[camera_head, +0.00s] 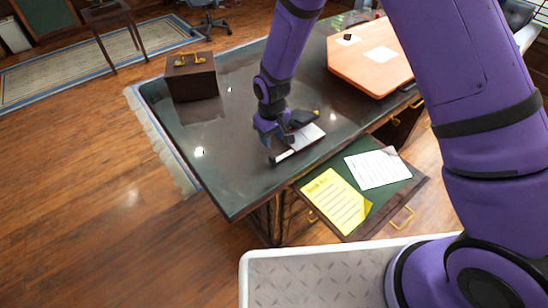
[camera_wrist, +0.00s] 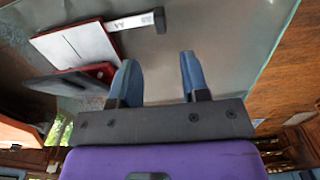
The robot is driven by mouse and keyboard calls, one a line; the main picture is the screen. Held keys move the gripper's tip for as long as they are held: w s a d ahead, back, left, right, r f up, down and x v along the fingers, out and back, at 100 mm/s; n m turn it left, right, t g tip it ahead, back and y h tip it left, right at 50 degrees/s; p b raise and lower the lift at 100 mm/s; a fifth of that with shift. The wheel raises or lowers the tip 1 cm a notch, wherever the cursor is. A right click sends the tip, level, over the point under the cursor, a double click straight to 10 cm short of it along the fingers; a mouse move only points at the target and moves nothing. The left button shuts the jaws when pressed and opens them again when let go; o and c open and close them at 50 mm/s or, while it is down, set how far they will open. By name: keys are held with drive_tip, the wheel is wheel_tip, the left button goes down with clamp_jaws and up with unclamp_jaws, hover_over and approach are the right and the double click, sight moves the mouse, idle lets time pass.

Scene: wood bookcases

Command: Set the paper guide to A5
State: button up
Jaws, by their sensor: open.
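A small desk device with a white top (camera_head: 309,133) lies on the dark desk; it also shows at the upper left of the wrist view (camera_wrist: 78,45), with red edges and a dark lever-like part (camera_wrist: 62,84). A pale bar (camera_head: 284,155) with a dark end sticks out along its near side and looks like the paper guide; in the wrist view the bar (camera_wrist: 132,22) is silvery with a black end.
A brown box (camera_head: 191,76) with gold fittings stands at the desk's far left. An orange-brown board (camera_head: 372,60) lies at the right. An open drawer (camera_head: 336,225) below the front edge holds a yellow sheet (camera_head: 335,202) and a white sheet (camera_head: 378,169).

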sight(272, 157)
wheel_tip(272, 157, down, 11)
drive_tip(key=shift+r, duration=0.15)
idle(0.4)
clamp_jaws()
